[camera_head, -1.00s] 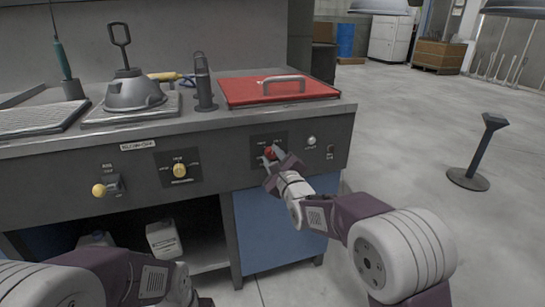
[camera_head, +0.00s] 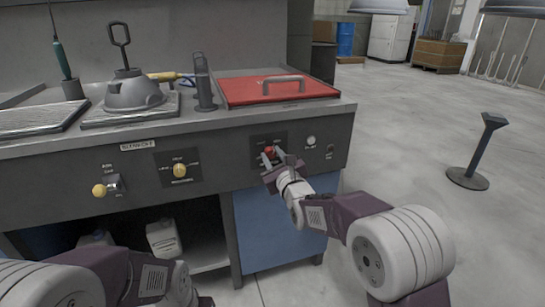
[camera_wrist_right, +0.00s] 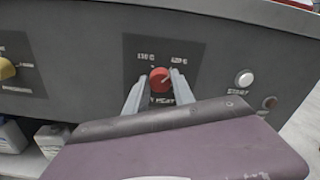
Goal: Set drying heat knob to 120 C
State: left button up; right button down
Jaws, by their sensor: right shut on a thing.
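The red drying heat knob (camera_head: 269,151) sits on a black plate on the counter's front panel, below the red lid. In the right wrist view the knob (camera_wrist_right: 159,79) has a temperature label at its upper left and another at its upper right, both too blurred to read surely. Where the knob points is not clear. My right gripper (camera_head: 273,157) is shut on the knob, with one finger on each side, as the right wrist view also shows (camera_wrist_right: 157,87). My left arm shows at the lower left of the head view, but its gripper is not visible.
A white button (camera_wrist_right: 244,78) is right of the knob. A yellow knob (camera_head: 179,170) and a yellow-tipped lever (camera_head: 100,190) are to the left. The red lid (camera_head: 245,91) lies above. A post (camera_head: 480,150) stands on open floor at right.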

jog(key=shift+f, duration=0.15)
jog(key=c, duration=1.1)
grip_release()
jog(key=shift+o, duration=0.2)
jog(key=shift+s, duration=0.1)
jog(key=shift+s+d+r, duration=0.15)
jog(key=shift+s+r, duration=0.05)
jog(key=shift+s, duration=0.05)
jog(key=p+v, duration=0.3)
jog(key=v, duration=0.5)
jog(key=shift+s, duration=0.2)
